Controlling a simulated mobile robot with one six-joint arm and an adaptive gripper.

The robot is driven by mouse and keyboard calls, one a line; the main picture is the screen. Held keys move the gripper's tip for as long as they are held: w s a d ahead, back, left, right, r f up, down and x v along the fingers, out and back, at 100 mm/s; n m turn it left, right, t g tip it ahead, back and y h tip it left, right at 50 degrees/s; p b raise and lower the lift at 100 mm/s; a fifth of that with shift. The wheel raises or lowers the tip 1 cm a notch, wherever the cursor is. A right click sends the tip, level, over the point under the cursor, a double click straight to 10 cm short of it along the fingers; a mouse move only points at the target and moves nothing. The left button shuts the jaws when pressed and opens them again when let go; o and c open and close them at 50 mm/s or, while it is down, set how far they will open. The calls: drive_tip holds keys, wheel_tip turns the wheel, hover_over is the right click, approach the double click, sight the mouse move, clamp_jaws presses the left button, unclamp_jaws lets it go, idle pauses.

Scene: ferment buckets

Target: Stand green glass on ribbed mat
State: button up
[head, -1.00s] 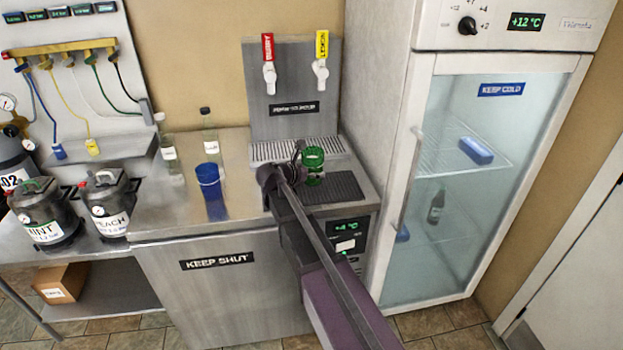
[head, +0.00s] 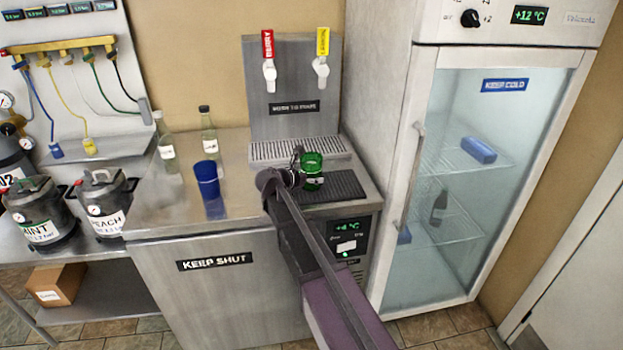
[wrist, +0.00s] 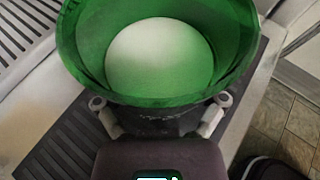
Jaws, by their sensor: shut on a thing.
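The green glass (head: 312,164) is upright at the left end of the black ribbed mat (head: 347,185), on the counter in front of the tap tower. My gripper (head: 314,180) is shut on the glass. In the wrist view the gripper's fingers (wrist: 160,122) sit on both sides of the glass's lower part, and the green glass (wrist: 238,70) shows its open rim with a pale round surface inside. The ribbed mat (wrist: 72,150) shows to the left and below it. The glass's base is hidden, so I cannot tell whether it touches the mat.
A blue cup (head: 207,180) stands left of my gripper, with two clear bottles (head: 167,150) (head: 209,132) behind it. A slotted drip grate (head: 275,150) lies behind the mat. The tall glass-door fridge (head: 470,180) closes off the right side.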

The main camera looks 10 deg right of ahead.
drive_tip(key=shift+f, duration=0.15)
drive_tip(key=o, duration=1)
drive_tip(key=shift+r, duration=0.25)
drive_tip(key=p+v, duration=0.4)
drive_tip(key=v, duration=0.6)
drive_tip(key=shift+a+r, duration=0.15)
drive_tip(key=shift+r, duration=0.05)
drive_tip(key=shift+p+v, duration=0.3)
drive_tip(key=shift+v, duration=0.55)
drive_tip(key=shift+f, duration=0.15)
